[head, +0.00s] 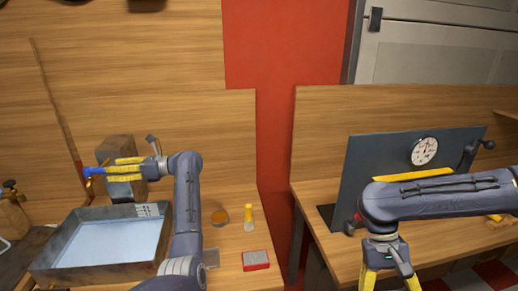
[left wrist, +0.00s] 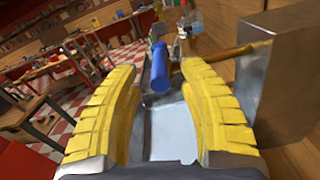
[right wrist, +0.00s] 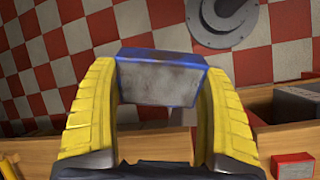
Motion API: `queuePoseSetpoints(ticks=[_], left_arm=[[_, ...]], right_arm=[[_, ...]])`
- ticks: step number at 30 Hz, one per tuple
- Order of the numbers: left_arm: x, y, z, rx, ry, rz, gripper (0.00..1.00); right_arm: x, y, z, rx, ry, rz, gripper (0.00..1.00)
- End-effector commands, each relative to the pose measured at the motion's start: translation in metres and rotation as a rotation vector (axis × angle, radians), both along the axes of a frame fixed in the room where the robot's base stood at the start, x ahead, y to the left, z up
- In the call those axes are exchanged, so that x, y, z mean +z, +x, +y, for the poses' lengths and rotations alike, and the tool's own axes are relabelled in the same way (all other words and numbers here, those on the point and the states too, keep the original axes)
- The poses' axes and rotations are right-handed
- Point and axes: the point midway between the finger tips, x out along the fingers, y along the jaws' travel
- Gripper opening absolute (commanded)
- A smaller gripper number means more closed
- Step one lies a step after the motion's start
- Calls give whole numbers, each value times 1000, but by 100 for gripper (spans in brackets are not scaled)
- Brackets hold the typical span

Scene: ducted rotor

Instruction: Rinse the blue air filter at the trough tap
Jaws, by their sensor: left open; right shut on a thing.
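The blue air filter (right wrist: 162,80) is a block with a blue rim and a grey face. My right gripper (right wrist: 160,72) is shut on it in the right wrist view. In the head view my right gripper (head: 391,282) is at the bottom edge and the filter does not show. The trough (head: 62,262) is a grey metal basin with a pale blue floor, at the lower left. My left gripper (head: 108,171) is open above its back. A blue handle (head: 90,171), likely the tap's, is at its fingertips; in the left wrist view the handle (left wrist: 160,68) lies between the fingers.
A grey block (head: 115,148) stands behind the trough. A yellow-topped bottle (head: 248,217), an amber disc (head: 219,217) and a red-rimmed box (head: 256,260) are right of the trough. A dark panel with a dial (head: 424,151) stands on the right bench. A gap separates the benches.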

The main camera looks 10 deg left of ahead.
Motion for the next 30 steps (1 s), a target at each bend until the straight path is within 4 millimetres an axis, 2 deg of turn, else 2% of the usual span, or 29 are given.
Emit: queuePoseSetpoints(ticks=[6,12,25,26,30], left_arm=[[1,-13,28,1,2,1,41],[0,-19,43,1,0,0,41],[0,-21,48,0,0,1,41],[0,-21,48,0,0,1,44],[0,-21,48,0,0,1,28]], right_arm=[[0,0,0,0,0,0,49],[0,0,0,0,0,0,49],[0,0,0,0,0,0,49],[0,0,0,0,0,0,49],[0,0,0,0,0,0,49]])
